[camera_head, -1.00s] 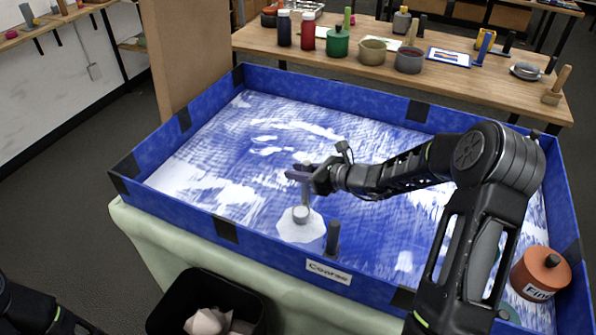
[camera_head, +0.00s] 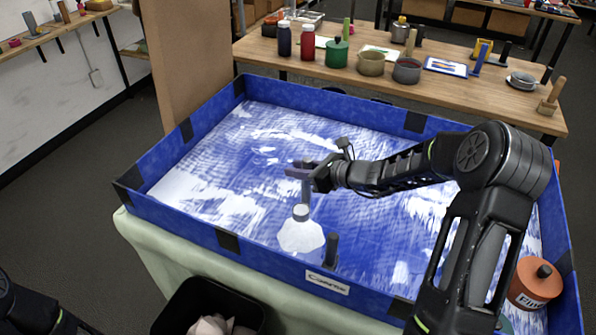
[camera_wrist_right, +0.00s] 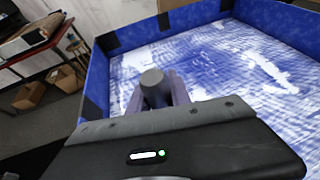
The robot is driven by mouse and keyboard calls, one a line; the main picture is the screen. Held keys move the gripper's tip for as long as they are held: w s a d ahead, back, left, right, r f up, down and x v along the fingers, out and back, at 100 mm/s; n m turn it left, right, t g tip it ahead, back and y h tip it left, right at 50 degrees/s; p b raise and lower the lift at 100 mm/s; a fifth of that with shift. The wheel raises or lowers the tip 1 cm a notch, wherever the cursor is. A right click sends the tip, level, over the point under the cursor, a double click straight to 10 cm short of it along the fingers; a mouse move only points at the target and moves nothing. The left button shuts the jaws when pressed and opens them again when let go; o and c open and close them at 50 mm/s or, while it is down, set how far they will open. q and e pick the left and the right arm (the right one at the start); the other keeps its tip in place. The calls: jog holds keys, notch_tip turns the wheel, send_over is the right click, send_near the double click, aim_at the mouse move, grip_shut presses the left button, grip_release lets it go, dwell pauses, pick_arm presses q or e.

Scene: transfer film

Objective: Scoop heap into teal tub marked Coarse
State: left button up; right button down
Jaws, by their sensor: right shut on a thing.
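My right gripper (camera_head: 304,170) is shut on the grey handle of a scoop (camera_head: 301,212), above the blue tray. The handle's round end (camera_wrist_right: 153,80) shows between the purple fingers in the right wrist view. The scoop's lower end is at the white heap (camera_head: 300,238) near the tray's front wall. I cannot tell whether it carries any material. A label reading "Coarse" (camera_head: 327,282) is on the outside of the front wall. Only part of my left arm shows at the lower left.
The blue tray's front wall (camera_head: 180,222) encloses streaked white material. A dark upright post (camera_head: 331,250) stands right of the heap. A black bin (camera_head: 183,315) stands in front. A wooden table (camera_head: 400,82) is behind.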

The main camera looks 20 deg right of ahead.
notch_tip(320, 180, up, 10)
jog(key=p, duration=0.3)
jog(key=shift+p, duration=0.35)
jog(key=shift+f, duration=0.1)
